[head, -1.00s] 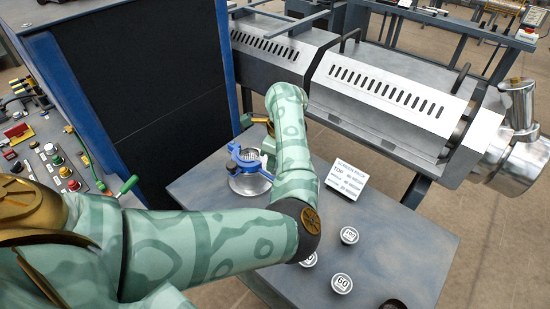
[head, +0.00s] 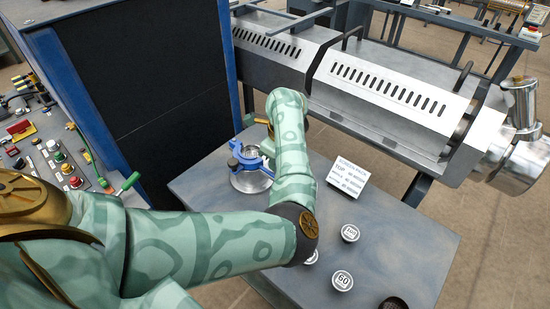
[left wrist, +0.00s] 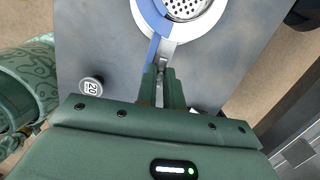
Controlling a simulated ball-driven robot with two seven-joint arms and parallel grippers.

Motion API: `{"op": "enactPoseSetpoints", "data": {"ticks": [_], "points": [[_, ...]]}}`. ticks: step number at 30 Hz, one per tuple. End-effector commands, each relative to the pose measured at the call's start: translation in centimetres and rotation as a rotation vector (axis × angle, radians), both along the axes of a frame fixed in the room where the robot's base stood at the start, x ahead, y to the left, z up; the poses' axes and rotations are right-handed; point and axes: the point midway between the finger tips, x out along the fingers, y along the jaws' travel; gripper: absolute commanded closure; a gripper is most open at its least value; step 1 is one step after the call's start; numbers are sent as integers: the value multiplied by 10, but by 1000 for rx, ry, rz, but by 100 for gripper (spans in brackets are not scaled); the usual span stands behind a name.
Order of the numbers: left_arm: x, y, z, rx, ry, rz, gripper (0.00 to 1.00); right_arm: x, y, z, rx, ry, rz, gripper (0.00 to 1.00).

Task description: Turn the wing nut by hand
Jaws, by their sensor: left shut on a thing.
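A round metal screen holder with a blue clamp ring (head: 238,163) stands on the grey table, left of my left forearm in the head view. In the left wrist view, the blue clamp ring (left wrist: 153,14) curves around a perforated metal plate (left wrist: 186,5). A silver piece of the clamp (left wrist: 166,48) runs from it down to the fingers. My left gripper (left wrist: 160,74) is shut at the end of this piece, where the wing nut is. The nut itself is mostly hidden between the fingers. In the head view, my arm covers most of this gripper. My right gripper is not in view.
On the grey table (head: 415,235) are a white screen pack sign (head: 349,176), pucks marked 100 (head: 350,233) and 60 (head: 342,280), and a dark round mesh (head: 393,303). A puck marked 20 (left wrist: 90,87) shows in the wrist view. The extruder (head: 385,95) stands behind.

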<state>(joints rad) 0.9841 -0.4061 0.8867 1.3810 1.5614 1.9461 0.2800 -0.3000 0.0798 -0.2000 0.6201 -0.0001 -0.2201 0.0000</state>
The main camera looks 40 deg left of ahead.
Motion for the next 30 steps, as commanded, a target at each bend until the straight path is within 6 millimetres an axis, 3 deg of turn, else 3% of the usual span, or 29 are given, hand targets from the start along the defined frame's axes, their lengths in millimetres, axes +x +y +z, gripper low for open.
{"op": "enactPoseSetpoints", "data": {"ticks": [1,4,14,30], "points": [[-1,0,5,-1,-1,-62,100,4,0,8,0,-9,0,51],[-1,0,0,-2,0,-75,69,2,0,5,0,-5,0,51],[0,0,2,-2,1,-72,69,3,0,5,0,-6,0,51],[0,0,61,-1,-2,-71,69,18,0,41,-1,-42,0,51]]}}
